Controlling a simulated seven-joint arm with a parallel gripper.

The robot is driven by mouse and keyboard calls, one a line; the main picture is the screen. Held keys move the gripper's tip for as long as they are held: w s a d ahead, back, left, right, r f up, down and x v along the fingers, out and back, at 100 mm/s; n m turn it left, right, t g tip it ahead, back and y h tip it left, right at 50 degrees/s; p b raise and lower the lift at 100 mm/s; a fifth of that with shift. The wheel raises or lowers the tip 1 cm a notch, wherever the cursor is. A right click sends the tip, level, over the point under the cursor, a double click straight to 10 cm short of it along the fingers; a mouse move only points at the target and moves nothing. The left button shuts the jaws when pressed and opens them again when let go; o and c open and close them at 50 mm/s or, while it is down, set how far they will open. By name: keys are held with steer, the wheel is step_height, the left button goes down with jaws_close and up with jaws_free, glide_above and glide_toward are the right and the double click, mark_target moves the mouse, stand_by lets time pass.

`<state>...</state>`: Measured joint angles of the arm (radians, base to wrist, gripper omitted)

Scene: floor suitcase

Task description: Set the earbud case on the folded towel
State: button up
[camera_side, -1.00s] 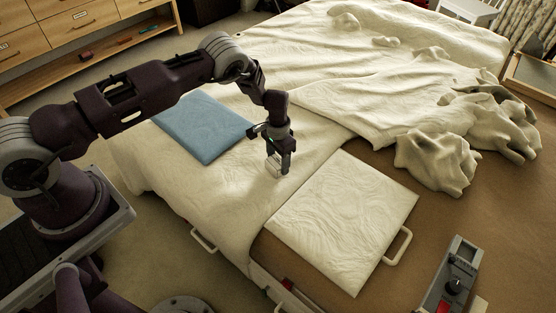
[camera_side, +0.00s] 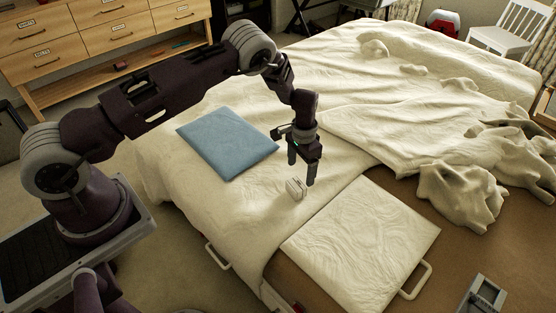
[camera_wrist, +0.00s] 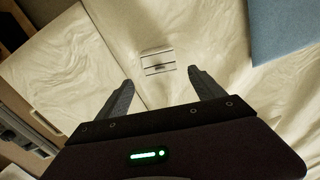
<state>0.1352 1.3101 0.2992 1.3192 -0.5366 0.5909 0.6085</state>
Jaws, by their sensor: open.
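The earbud case (camera_side: 295,188) is a small white box with dark lines. It sits on the cream bedding, and it also shows in the wrist view (camera_wrist: 157,62). The blue folded towel (camera_side: 226,144) lies flat on the bedding, left of and behind the case in the side view. Its corner shows at the upper right of the wrist view (camera_wrist: 285,30). My gripper (camera_side: 301,173) is open and empty just above the case. In the wrist view the fingers (camera_wrist: 160,78) are spread, with the case beyond the tips and between them.
A white quilted square pad (camera_side: 362,240) lies right of the case, with a white handle (camera_side: 417,281) at its edge. Crumpled cream cloth (camera_side: 460,195) is heaped at the right. The bedding between case and towel is clear. A wooden drawer unit (camera_side: 105,38) stands behind.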

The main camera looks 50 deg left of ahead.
step_height(320, 180, up, 21)
steer(key=s+d+n+t+h, duration=0.1)
steer(key=d+t, duration=0.1)
steer(key=s+r+n+t, duration=0.1)
steer(key=s+r+t, duration=0.1)
steer(key=s+r, duration=1.8)
steer(key=shift+s+d+r, duration=0.25)
steer(key=shift+s+d, duration=0.1)
steer(key=shift+s, duration=0.7)
steer(key=shift+o, duration=1)
steer(key=s+a+f+t+y, duration=0.1)
steer(key=s, duration=1.1)
steer(key=shift+f+t, duration=0.15)
steer(key=shift+t, duration=0.15)
steer(key=shift+a, duration=0.1)
